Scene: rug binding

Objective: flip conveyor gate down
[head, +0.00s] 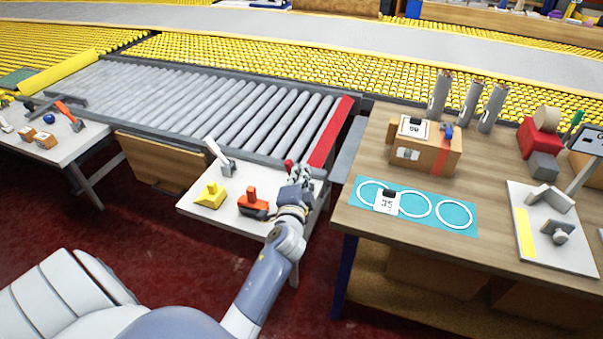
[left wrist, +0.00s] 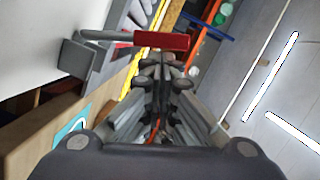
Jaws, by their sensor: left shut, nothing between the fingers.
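The roller conveyor (head: 215,97) crosses the left half of the head view. A red bar (head: 331,132), which looks like the gate, lies across its right end. My left gripper (head: 291,172) is at the conveyor's near right corner, just left of the bar's near end, above the small white table. It is shut and empty. In the left wrist view a red bar (left wrist: 162,41) on a grey rod lies just beyond the closed fingertips (left wrist: 163,60); I cannot tell whether they touch it. My right gripper is not in view.
The small white table (head: 234,214) holds a yellow block (head: 210,195), an orange-red tool (head: 252,201) and a white-handled lever (head: 219,157). A wooden workbench (head: 360,222) with a box (head: 427,152) and a teal mat (head: 343,210) stands to the right, beyond a narrow gap.

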